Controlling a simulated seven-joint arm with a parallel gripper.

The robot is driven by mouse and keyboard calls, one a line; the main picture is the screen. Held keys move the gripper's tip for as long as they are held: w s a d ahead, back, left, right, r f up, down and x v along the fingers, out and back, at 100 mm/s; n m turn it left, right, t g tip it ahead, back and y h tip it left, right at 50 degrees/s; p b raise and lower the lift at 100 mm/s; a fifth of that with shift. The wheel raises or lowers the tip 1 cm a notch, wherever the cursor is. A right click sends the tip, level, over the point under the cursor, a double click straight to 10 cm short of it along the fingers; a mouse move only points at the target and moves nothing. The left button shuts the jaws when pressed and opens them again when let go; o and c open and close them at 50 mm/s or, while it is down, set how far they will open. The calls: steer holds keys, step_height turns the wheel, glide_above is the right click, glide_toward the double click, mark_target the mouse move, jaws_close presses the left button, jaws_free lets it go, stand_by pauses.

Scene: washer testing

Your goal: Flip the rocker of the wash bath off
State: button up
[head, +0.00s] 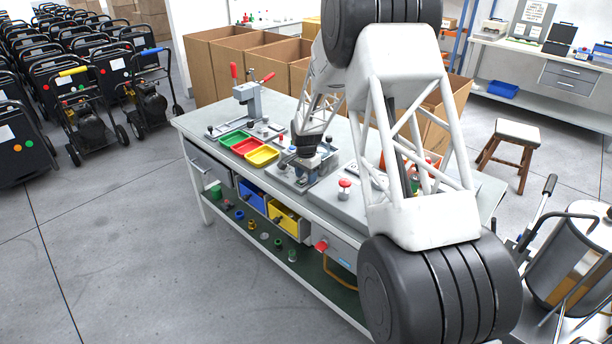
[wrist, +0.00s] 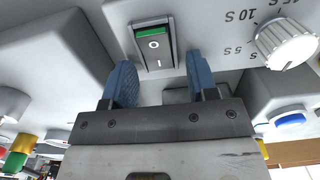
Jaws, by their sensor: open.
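The rocker (wrist: 154,45) is a dark switch in a grey frame on a light grey panel (wrist: 213,28). It has a green strip at its top and the marks O and I; I cannot tell for sure which end is pressed in. My gripper (wrist: 161,70) is open, with its two blue fingers apart. In the wrist view the fingertips lie just below the rocker, one toward each side, with nothing between them. In the head view my gripper (head: 304,166) is low over the workbench, and the arm hides the rocker there.
A white dial (wrist: 286,43) marked in seconds is right of the rocker, and a blue button (wrist: 289,122) is below it. On the bench (head: 335,207) are green, red and yellow trays (head: 262,155), a red-handled clamp (head: 250,97) and a red button (head: 345,184).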

steer(key=c, duration=0.9)
steer(key=shift+s, duration=0.1)
steer(key=shift+s+a+r+t+h, duration=0.15)
steer(key=shift+s+t+h, duration=0.05)
steer(key=shift+t+h, duration=0.8)
steer(key=shift+a+t+h, duration=0.1)
steer(key=shift+t+h, duration=0.2)
steer(key=o, duration=0.9)
steer(key=shift+r, duration=0.1)
steer(key=shift+r, duration=0.1)
